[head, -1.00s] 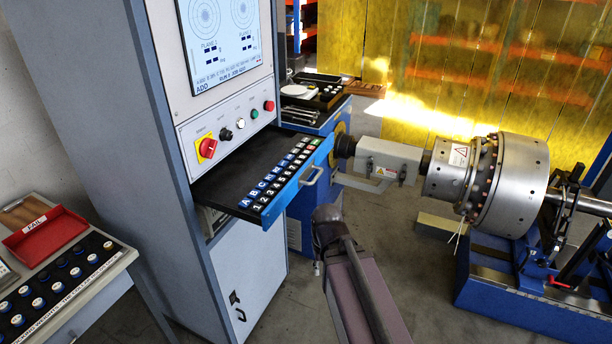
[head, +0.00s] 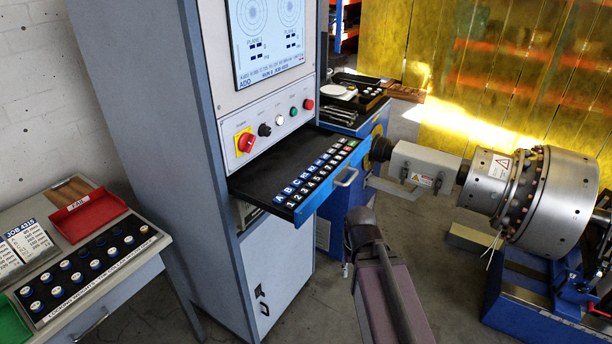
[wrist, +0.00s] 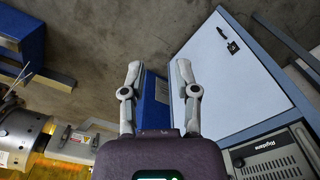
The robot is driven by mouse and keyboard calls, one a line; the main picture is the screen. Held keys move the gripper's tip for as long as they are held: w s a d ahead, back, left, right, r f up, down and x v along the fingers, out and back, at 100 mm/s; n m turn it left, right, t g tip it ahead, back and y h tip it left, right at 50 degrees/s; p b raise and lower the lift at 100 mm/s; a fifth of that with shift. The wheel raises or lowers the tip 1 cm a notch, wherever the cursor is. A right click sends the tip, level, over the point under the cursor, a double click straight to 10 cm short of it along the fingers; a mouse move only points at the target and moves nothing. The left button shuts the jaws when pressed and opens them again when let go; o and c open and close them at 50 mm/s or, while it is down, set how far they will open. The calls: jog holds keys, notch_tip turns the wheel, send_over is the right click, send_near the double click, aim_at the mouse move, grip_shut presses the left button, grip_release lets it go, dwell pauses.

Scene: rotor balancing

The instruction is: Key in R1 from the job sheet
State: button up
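A red FAIL tray (head: 88,215), a rack of capped weights (head: 85,268) and a green tray (head: 10,325) are on the bench. The cabinet (head: 150,110) has a red switch (head: 244,142). The large rotor (head: 560,200) stands at the right. Floor between bench and cabinet is free.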

grip_shut()
dwell(1.3)
